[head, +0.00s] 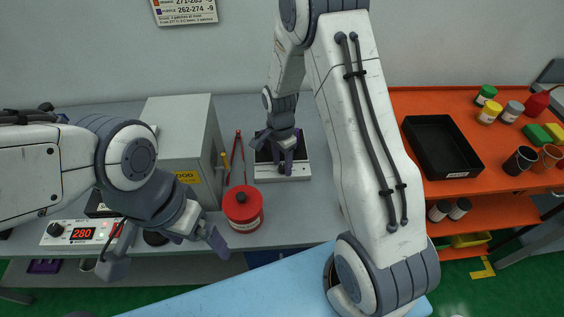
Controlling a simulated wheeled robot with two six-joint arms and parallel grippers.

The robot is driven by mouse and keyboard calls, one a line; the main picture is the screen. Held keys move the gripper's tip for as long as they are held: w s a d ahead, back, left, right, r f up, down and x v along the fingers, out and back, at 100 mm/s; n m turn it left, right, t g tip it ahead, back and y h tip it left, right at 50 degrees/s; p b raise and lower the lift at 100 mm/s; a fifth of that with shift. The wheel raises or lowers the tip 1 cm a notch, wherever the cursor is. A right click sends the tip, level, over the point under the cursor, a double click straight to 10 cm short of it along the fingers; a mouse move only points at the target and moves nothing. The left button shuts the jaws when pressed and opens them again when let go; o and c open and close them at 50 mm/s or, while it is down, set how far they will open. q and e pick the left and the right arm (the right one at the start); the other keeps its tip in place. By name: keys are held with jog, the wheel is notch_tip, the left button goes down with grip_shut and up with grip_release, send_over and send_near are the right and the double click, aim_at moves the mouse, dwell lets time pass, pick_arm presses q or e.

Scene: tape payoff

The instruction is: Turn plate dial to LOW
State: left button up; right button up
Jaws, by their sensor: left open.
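The hot plate (264,174), a low unit with a white front and a dark top, stands on the grey bench at the back middle. My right gripper (285,166) points down at its front, where the dial would be. The fingers cover the dial, so its setting and any grip on it cannot be made out. My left gripper (162,257) is open and empty at the front left, with its fingers spread wide above the bench's front edge.
A white unit with a red "280" display (82,234) and black knob is at left. A grey box (182,135) and a red round container (243,208) stand between my grippers. An orange bench (400,103) with a black tray (442,147) is at right.

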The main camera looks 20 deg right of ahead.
aim_at(280, 167)
dwell(0.3)
jog(key=n+p, duration=0.1)
jog(key=n, duration=0.4)
jog(key=shift+a, duration=0.1)
jog(key=n+p, duration=0.2)
jog(key=n, duration=0.2)
jog(key=shift+s+r+n, duration=0.1)
jog(key=shift+r+n, duration=0.05)
jog(key=shift+n, duration=0.25)
jog(key=n+p, duration=0.6)
jog(key=n, duration=0.2)
jog(key=shift+t, duration=0.4)
notch_tip(280, 167, up, 10)
jog(key=b, duration=0.3)
jog(key=s+a+r+n, duration=0.1)
jog(key=s+a+r, duration=0.4)
jog(key=s, duration=0.3)
jog(key=s+a+r+n+b, duration=0.1)
jog(key=s+a+r, duration=0.5)
jog(key=s+a, duration=0.2)
jog(key=shift+n+y+b, duration=0.3)
jog(key=shift+y, duration=0.1)
jog(key=shift+r, duration=0.1)
